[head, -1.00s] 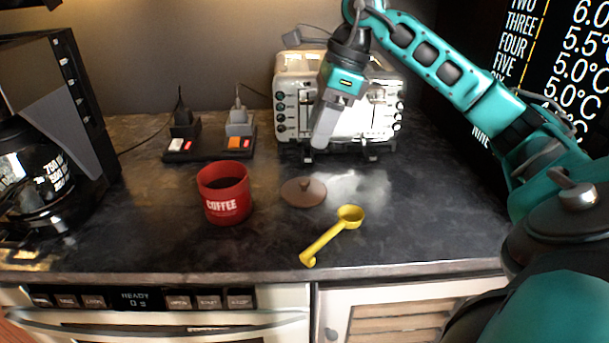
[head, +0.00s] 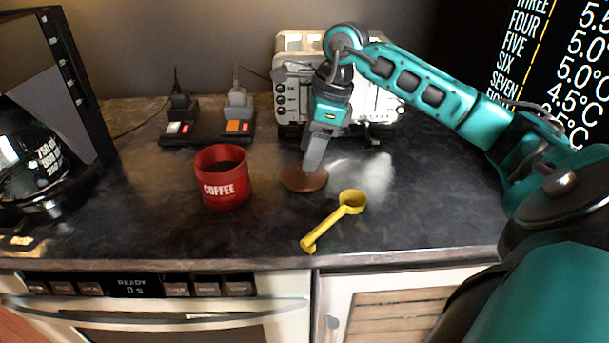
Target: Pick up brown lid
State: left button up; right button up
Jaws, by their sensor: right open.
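The brown lid (head: 303,181) is a small round disc lying flat on the dark counter, right of the red coffee canister (head: 222,178). My right gripper (head: 311,167) points down at the lid, with its fingertips at or just above the lid's middle. The fingers hide the lid's knob, and I cannot tell whether they touch it. The right gripper is open. My left gripper is not in view.
A yellow scoop (head: 334,221) lies on the counter in front of the lid. A white toaster (head: 293,97) stands behind my right gripper. A power strip (head: 207,131) is at the back left and a coffee maker (head: 62,120) at the far left. The counter right of the scoop is clear.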

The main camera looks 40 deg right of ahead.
aim_at(294, 177)
jog(key=shift+x, duration=1.4)
jog(key=shift+a, duration=0.15)
jog(key=shift+c, duration=0.5)
grip_shut()
